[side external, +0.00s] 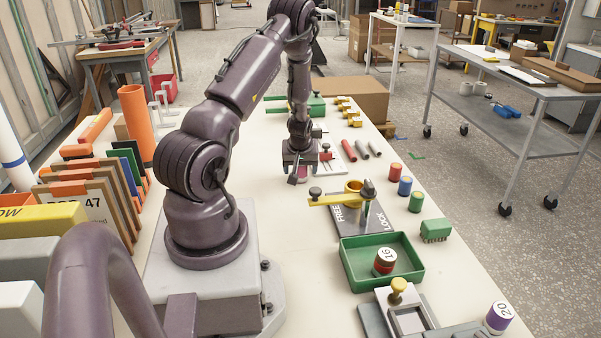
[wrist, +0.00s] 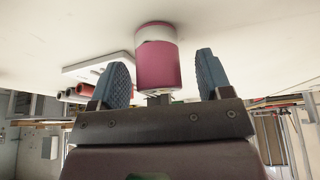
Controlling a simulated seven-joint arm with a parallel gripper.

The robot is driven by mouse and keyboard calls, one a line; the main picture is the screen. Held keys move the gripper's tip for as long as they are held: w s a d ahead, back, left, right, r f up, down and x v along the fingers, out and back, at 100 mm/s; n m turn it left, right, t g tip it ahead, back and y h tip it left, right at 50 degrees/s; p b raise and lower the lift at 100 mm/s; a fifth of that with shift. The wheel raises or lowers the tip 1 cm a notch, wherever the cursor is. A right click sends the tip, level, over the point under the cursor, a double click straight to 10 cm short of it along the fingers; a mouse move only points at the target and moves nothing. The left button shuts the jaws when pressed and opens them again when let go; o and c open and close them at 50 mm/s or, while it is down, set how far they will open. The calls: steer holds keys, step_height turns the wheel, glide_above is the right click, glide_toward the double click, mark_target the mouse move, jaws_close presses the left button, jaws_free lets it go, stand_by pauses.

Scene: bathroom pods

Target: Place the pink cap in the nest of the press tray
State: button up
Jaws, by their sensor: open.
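The pink cap (wrist: 158,72) is a pink cylinder with a pale band, seen in the wrist view between the two blue finger pads. Gaps show on both sides of it, so my gripper (wrist: 160,82) is open around it and not closed on it. In the side view my gripper (side external: 299,175) is low over the white table, with a bit of pink (side external: 303,172) showing at its fingers. A grey fixture with a square frame (side external: 408,320) and a yellow knob lies at the bottom; I cannot tell if it is the press tray.
A green tray (side external: 352,275) holds a red cap marked 16. A FREE/LOCK plate (side external: 345,227) with a yellow lever stands behind it. Red, blue and green caps (side external: 404,186) line the right edge. A white plate (side external: 329,158) lies just right of my gripper.

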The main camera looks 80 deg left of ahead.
steer(key=shift+f, duration=0.15)
steer(key=c, duration=1)
steer(key=shift+c, duration=0.6)
